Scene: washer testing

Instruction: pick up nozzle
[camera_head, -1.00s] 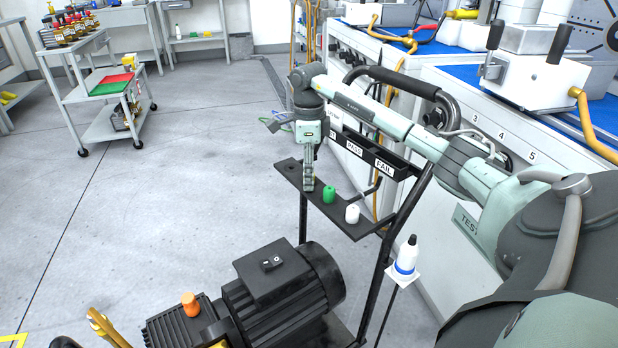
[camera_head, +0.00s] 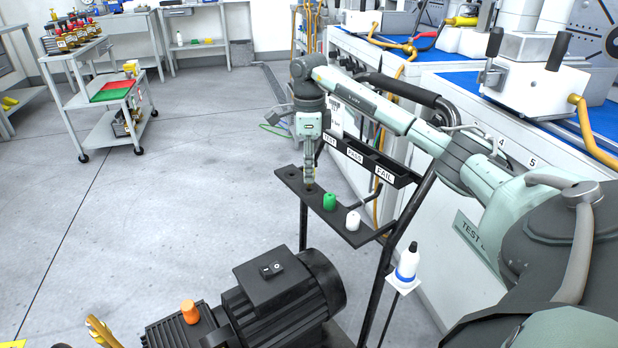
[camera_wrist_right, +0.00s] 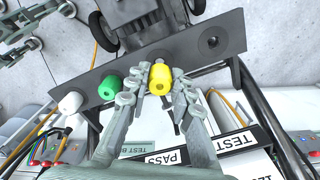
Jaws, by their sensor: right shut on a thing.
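A yellow nozzle (camera_wrist_right: 161,78) is between the fingertips of my right gripper (camera_wrist_right: 160,88) in the right wrist view. The gripper is shut on it. In the head view my right gripper (camera_head: 309,181) points down at the dark rack plate (camera_head: 352,234), at the left of the green nozzle (camera_head: 329,201); the yellow nozzle is hard to make out there. The green nozzle also shows in the wrist view (camera_wrist_right: 109,87). A white nozzle (camera_head: 353,220) stands farther along the plate. My left gripper (camera_wrist_right: 48,30) appears at the wrist view's upper left, fingers apart.
A black bin rack (camera_head: 362,158) with labels including PASS and FAIL is behind the plate. A black motor (camera_head: 285,290) stands in front. A white bottle (camera_head: 407,264) is at the right of the motor.

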